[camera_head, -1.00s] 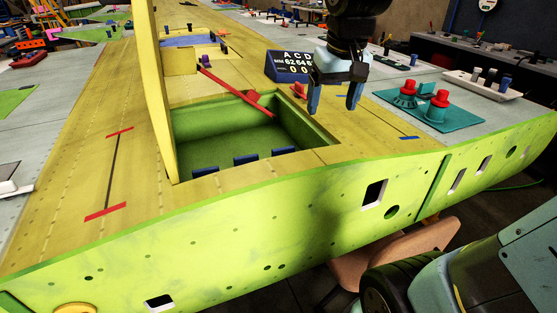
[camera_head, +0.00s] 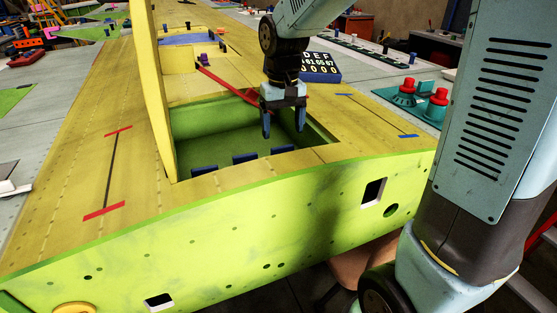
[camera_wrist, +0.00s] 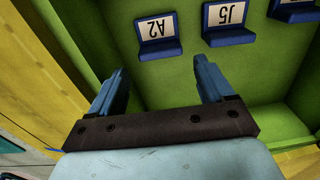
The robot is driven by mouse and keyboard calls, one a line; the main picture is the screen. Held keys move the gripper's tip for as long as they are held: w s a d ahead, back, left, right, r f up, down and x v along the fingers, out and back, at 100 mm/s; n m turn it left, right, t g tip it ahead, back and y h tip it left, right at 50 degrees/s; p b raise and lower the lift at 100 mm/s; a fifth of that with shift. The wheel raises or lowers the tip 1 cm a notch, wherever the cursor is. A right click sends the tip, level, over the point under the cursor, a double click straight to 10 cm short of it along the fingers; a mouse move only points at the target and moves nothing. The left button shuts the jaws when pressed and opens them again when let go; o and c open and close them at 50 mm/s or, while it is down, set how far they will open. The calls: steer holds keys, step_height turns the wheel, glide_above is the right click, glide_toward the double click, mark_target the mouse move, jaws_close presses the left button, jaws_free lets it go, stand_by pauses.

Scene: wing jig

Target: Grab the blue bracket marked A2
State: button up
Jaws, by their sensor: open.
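The blue bracket marked A2 (camera_wrist: 165,48) is at the top middle of the wrist view, its white label upside down. It stands on the green floor of the recessed bay, near the bay's wall. In the head view it appears to be the rightmost blue bracket (camera_head: 283,149), its label not visible. My gripper (camera_head: 283,131) is open and empty, pointing down over the right part of the bay. In the wrist view the fingers of my gripper (camera_wrist: 161,80) are apart, and A2 lies beyond the gap between them, untouched.
A blue bracket marked J5 (camera_wrist: 229,37) stands beside A2, with another blue bracket (camera_wrist: 293,12) further right. The green bay (camera_head: 190,140) has walls around it. A tall yellow panel (camera_head: 158,90) rises at its left. A red bar (camera_head: 225,84) slants over the bay's back.

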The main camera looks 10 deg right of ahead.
mark_target(283, 147)
steer(key=shift+s+f, duration=0.15)
steer(key=shift+f, duration=3.75)
steer(key=shift+c, duration=0.5)
steer(key=c, duration=0.7)
